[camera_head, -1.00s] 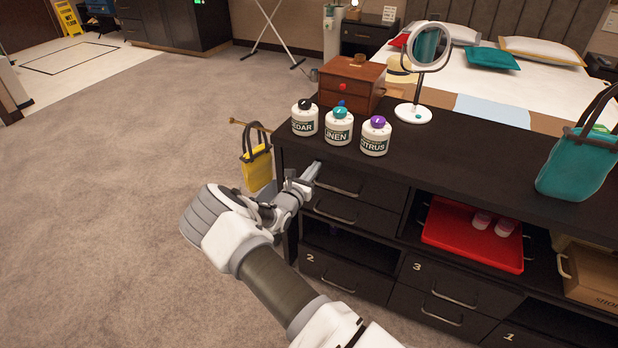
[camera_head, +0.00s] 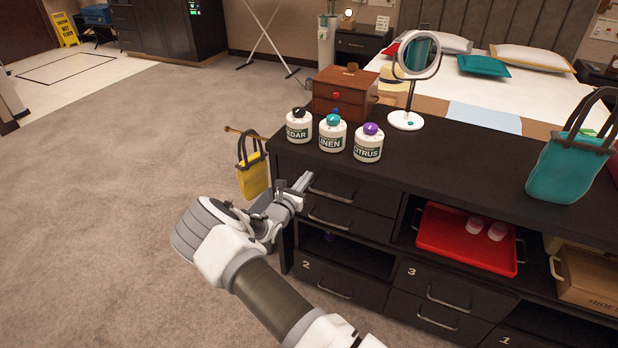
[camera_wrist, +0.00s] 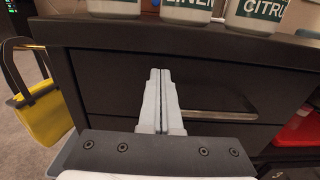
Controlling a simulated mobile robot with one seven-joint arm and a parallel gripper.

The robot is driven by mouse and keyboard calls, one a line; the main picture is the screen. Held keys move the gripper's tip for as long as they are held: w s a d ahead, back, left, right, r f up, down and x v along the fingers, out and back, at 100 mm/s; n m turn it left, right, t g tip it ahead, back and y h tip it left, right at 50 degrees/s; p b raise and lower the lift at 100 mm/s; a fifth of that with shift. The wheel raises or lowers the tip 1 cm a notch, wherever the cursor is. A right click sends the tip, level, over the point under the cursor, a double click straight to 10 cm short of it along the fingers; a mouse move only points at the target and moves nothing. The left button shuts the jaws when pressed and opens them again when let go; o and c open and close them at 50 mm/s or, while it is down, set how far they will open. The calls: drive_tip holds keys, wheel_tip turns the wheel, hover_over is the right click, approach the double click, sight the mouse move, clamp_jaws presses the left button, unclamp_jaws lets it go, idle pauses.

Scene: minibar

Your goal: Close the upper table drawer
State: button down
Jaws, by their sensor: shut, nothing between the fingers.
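The dark upper drawer (camera_head: 362,195) is directly under the tabletop at the left end of the long black table, with a metal bar handle (camera_head: 331,196). Its front looks flush or nearly flush with the table; a small gap cannot be ruled out. My gripper (camera_head: 306,179) is shut and empty, its tips at the left part of the upper drawer front. In the wrist view the two fingers (camera_wrist: 161,72) are together and point at the dark drawer front (camera_wrist: 225,80). I cannot tell whether the tips touch it.
Three labelled bottles (camera_head: 333,134), a wooden box (camera_head: 340,98) and a round mirror (camera_head: 417,55) stand on the tabletop (camera_head: 440,150). A yellow bag (camera_head: 253,177) is by the table's left end. A red tray (camera_head: 455,245) sits in an open compartment. Carpet at left is clear.

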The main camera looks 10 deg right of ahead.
drive_tip(key=p+v, duration=0.2)
drive_tip(key=v, duration=1)
drive_tip(key=s+d+r+m+g+y, duration=0.1)
drive_tip(key=s+d+r+m+g, duration=0.5)
drive_tip(key=s+r+m, duration=0.35)
drive_tip(key=s+d+r+m+g+y, duration=0.1)
drive_tip(key=s+d+r+m+g, duration=0.6)
drive_tip(key=r+m, duration=0.25)
drive_tip(key=s+a+r+m+t+y, duration=0.1)
drive_tip(key=s+a+r+m+y, duration=0.25)
drive_tip(key=s, duration=0.35)
drive_tip(key=s+a+r+m+t+y, duration=0.2)
drive_tip(key=s+r+m+y, duration=0.1)
drive_tip(key=s+r, duration=0.3)
drive_tip(key=s+a+r+m+t+y, duration=0.1)
drive_tip(key=s+a+r+m+y, duration=0.2)
drive_tip(key=s, duration=0.5)
wheel_tip(320, 180, up, 15)
drive_tip(key=p, duration=1.5)
drive_tip(key=shift+p, duration=0.3)
drive_tip(key=shift+h, duration=0.25)
